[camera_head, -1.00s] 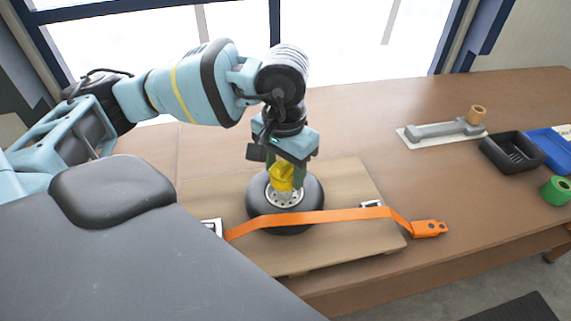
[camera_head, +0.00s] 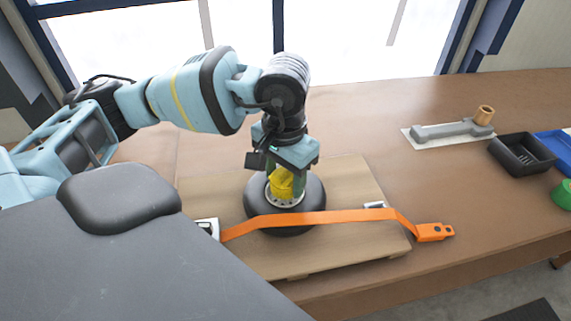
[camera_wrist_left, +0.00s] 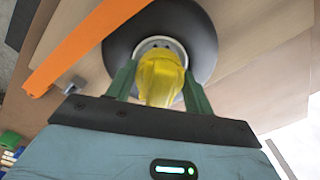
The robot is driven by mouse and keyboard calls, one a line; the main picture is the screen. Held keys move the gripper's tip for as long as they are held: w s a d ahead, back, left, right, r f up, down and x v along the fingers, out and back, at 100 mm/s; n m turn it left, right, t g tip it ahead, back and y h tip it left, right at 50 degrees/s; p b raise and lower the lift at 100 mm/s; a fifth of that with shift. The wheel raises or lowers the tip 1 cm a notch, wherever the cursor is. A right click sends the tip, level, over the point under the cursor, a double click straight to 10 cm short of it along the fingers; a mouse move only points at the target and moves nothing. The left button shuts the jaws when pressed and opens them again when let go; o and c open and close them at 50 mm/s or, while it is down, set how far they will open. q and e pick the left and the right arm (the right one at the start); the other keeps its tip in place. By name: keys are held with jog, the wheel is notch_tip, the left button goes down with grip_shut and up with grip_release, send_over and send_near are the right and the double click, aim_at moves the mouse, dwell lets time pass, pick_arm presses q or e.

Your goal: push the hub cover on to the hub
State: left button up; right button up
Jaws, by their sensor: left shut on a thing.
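The yellow hub cover (camera_head: 281,184) is between the fingers of my left gripper (camera_head: 285,178), which is shut on it. The left wrist view shows the yellow cover (camera_wrist_left: 160,78) between two green fingers of the gripper (camera_wrist_left: 158,88). The cover is over the grey metal hub (camera_head: 287,203) in the middle of a black wheel (camera_head: 258,203) that lies flat. The hub's rim shows around the cover; whether the cover is seated on it is hidden. My right gripper is not in view.
The wheel lies on a wooden board (camera_head: 345,185) on the brown table. An orange strap (camera_head: 340,216) crosses the wheel's near side. A grey tool on a white sheet (camera_head: 450,131), a black tray (camera_head: 522,153) and a green roll (camera_head: 563,194) stand at the right.

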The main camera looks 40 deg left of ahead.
pick_arm(q)
jog(key=shift+f, duration=0.25)
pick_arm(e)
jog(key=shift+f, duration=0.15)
pick_arm(q)
jog(key=o, duration=1.5)
jog(key=shift+o, duration=0.2)
jog(key=shift+r, duration=0.1)
jog(key=shift+r+p, duration=0.65)
jog(key=shift+r, duration=1.15)
notch_tip(320, 180, up, 5)
jog(key=shift+f+p, duration=0.1)
jog(key=shift+p, duration=0.75)
jog(key=shift+r, duration=0.75)
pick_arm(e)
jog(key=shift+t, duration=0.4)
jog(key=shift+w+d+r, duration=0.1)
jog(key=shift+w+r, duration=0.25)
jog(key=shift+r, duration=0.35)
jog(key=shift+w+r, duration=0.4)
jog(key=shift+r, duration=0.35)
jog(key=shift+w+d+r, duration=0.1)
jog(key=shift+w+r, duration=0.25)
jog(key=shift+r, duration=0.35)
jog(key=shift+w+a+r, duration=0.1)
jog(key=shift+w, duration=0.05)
